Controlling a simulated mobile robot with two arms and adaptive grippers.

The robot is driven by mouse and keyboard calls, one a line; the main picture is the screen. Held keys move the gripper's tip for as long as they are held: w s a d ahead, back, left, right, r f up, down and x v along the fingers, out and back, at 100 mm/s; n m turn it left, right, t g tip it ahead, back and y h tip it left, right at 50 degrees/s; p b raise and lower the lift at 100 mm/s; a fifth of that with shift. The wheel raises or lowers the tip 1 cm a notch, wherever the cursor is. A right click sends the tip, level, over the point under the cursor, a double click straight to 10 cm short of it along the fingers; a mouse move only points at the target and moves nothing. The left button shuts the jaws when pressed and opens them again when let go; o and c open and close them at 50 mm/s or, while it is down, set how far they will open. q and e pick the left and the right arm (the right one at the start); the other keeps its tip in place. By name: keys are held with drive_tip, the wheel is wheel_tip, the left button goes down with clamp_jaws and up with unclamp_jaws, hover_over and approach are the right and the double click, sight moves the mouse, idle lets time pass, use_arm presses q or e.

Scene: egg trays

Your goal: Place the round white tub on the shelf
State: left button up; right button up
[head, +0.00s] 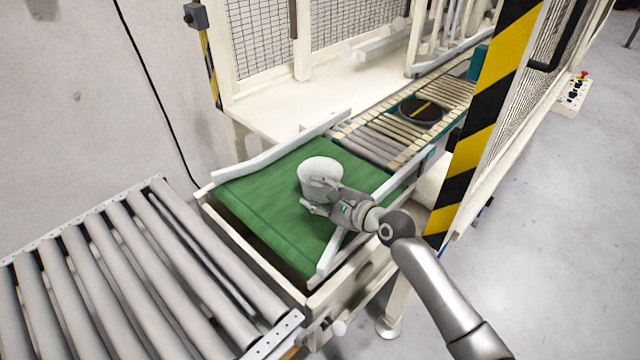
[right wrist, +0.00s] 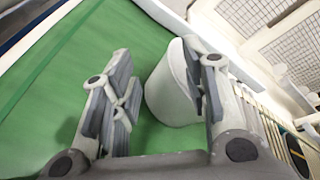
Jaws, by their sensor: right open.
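The round white tub (head: 320,172) stands on the green belt in the head view. In the right wrist view the tub (right wrist: 168,90) shows beyond the fingers, closer to the right-hand finger, which covers part of it. My right gripper (head: 308,206) is at the near side of the tub. In the wrist view my right gripper (right wrist: 160,95) has its fingers spread apart, with green belt showing between them. I cannot tell whether a finger touches the tub. My left gripper is not in view. No shelf is clearly recognisable.
The green belt (head: 265,205) has pale side rails. A grey roller conveyor (head: 110,270) lies at the front left. Behind are a narrower roller track with a black disc (head: 421,111) and a cream ledge (head: 275,112). A yellow-black striped post (head: 490,110) stands right of the belt.

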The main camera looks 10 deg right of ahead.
sight(309, 187)
drive_tip(key=x, duration=0.4)
drive_tip(key=shift+w+d, duration=0.1)
drive_tip(key=shift+w, duration=0.15)
clamp_jaws()
